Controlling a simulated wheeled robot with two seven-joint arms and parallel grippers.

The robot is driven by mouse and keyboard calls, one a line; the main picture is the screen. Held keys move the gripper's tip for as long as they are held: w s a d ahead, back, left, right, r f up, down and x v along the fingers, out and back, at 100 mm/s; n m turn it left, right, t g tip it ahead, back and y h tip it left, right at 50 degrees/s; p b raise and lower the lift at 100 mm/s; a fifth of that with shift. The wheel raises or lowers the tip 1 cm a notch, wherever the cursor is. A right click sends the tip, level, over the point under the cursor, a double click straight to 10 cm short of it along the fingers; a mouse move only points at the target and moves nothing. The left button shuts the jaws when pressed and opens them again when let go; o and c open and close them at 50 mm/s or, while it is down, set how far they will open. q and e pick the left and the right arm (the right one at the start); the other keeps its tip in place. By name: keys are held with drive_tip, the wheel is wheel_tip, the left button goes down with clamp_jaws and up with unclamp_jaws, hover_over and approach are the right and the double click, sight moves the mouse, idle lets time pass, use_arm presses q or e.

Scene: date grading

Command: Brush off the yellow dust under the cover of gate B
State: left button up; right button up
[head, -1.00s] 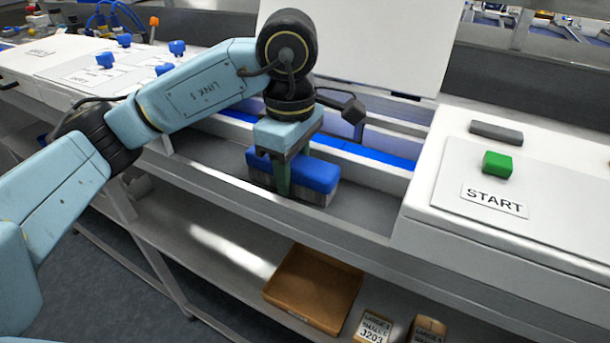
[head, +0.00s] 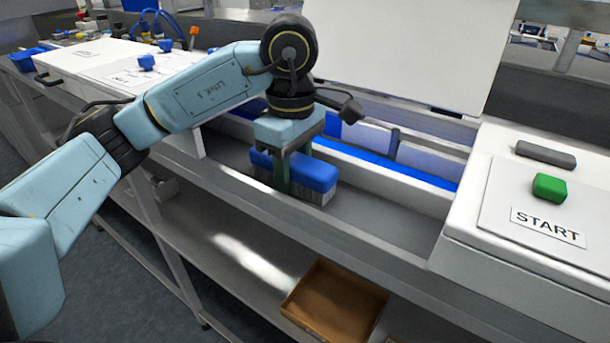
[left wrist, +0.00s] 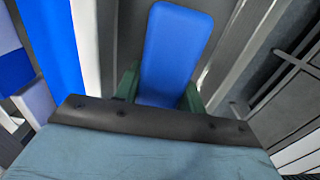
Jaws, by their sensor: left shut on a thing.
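My left gripper (head: 283,180) is shut on a brush (head: 312,172) with a blue block and grey bristles. The brush is upright, bristles down, over the grey ledge in front of the blue-lined channel. I cannot tell whether the bristles touch the ledge. In the left wrist view the blue back of the brush (left wrist: 178,50) sits between the green fingers. A large white panel (head: 400,45), apparently a raised cover, stands behind my gripper. No gate label B and no yellow dust can be made out. My right gripper is not in view.
A white console with a green START button (head: 549,187) stands at the right. A white housing with blue knobs (head: 147,62) is at the left. A blue strip (head: 395,170) runs along the channel. An empty brown tray (head: 335,303) lies on the lower shelf.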

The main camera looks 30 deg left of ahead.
sight(324, 174)
use_arm(q)
drive_tip(key=shift+w+a+f, duration=0.1)
drive_tip(key=shift+a, duration=0.25)
drive_tip(key=shift+s+d+r, duration=0.1)
drive_tip(key=shift+s+d, duration=0.05)
drive_tip(key=shift+d, duration=0.35)
drive_tip(key=shift+s+d+r, duration=0.1)
drive_tip(key=shift+s+d, duration=0.05)
drive_tip(key=shift+d, duration=0.35)
drive_tip(key=shift+s+d, duration=0.35)
drive_tip(key=shift+d, duration=0.5)
drive_tip(key=shift+s+d+f, duration=0.1)
drive_tip(key=shift+d, duration=3)
drive_tip(key=shift+d+f, duration=0.1)
drive_tip(key=shift+d, duration=0.6)
drive_tip(key=shift+a, duration=0.15)
